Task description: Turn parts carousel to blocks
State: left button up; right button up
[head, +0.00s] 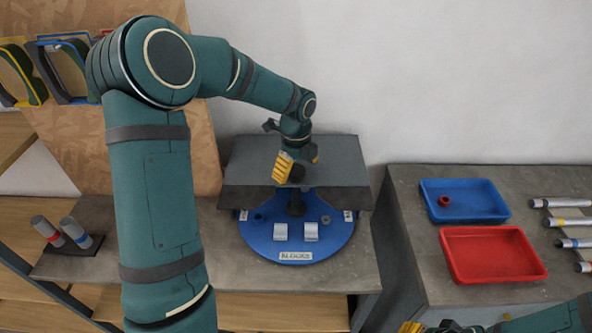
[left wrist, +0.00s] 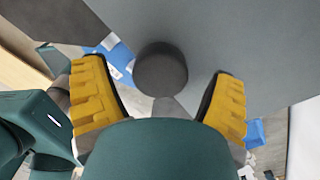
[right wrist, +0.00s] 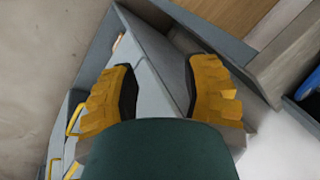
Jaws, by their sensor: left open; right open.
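The parts carousel is a blue disc (head: 318,244) under a grey cover (head: 345,165), its back part hidden. A label reading BLOCKS (head: 295,256) faces the front, with two light grey blocks (head: 281,232) (head: 311,232) behind it. My left gripper (head: 298,168) is over the cover, open. In the left wrist view a dark round knob (left wrist: 160,68) lies between its yellow fingers (left wrist: 158,92), with gaps on both sides. My right gripper (head: 412,327) is at the bottom edge of the head view; the right wrist view shows it open and empty (right wrist: 162,90).
On the right bench are a blue tray (head: 490,212) with a red ring (head: 444,202), a red tray (head: 490,255) and several rods (head: 565,222). Two cylinders (head: 74,232) stand in a holder at left. Coloured frames (head: 68,68) hang on the board.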

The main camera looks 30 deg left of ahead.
pick_arm(q)
notch_tip(320, 180, up, 12)
jog(key=shift+f, duration=0.2)
jog(key=shift+s+f, duration=0.1)
dwell(0.6)
